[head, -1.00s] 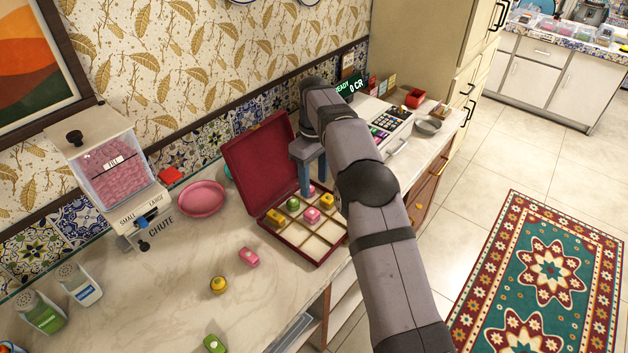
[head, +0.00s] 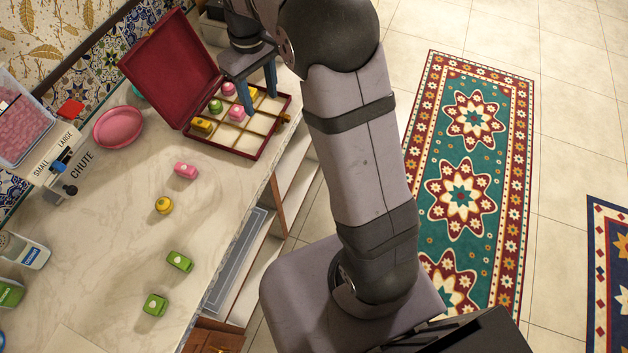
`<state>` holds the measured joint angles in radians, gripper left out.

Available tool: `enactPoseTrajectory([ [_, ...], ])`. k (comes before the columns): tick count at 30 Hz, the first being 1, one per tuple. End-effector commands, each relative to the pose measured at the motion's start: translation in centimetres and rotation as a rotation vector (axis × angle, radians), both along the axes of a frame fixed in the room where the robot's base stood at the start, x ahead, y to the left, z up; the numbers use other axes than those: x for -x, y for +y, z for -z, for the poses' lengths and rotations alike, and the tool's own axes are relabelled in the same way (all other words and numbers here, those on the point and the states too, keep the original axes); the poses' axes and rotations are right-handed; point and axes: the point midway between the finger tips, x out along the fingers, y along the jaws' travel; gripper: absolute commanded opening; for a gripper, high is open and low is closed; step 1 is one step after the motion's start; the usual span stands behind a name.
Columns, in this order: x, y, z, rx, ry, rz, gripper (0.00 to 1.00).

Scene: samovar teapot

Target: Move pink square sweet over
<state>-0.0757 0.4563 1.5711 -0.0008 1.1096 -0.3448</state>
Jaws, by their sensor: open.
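A pink square sweet (head: 236,113) sits in a middle compartment of the open red sweet box (head: 229,155). Other sweets in the box are a round pink one (head: 228,88), a green one (head: 215,106), a yellow one (head: 202,125) and another yellow one (head: 253,93) partly behind the fingers. Several compartments toward the front and right are empty.
On the counter left of and below the box lie a pink oblong sweet (head: 186,170), a round yellow one (head: 163,205) and two green ones (head: 180,261) (head: 155,305). A pink dish (head: 118,126) and a chute dispenser (head: 25,125) stand further left. The box's raised lid (head: 170,65) stands behind.

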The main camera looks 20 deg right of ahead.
Motion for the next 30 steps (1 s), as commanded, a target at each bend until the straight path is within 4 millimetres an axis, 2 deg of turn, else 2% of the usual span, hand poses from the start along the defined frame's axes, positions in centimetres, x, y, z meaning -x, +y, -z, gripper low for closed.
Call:
enactPoseTrajectory([
  [1,1.9,-0.5,0.0,0.000,0.001,0.036,0.48],
  [9,12.3,-2.4,2.0,0.000,0.000,0.239,0.48],
  [15,18.9,-3.1,4.0,-0.001,0.001,0.354,0.48],
  [18,21.0,-3.3,4.8,-0.001,0.001,0.391,0.48],
  [21,22.3,-3.4,5.3,-0.001,0.002,0.413,0.48],
  [30,23.0,-3.4,5.5,-0.001,0.003,0.424,0.48],
])
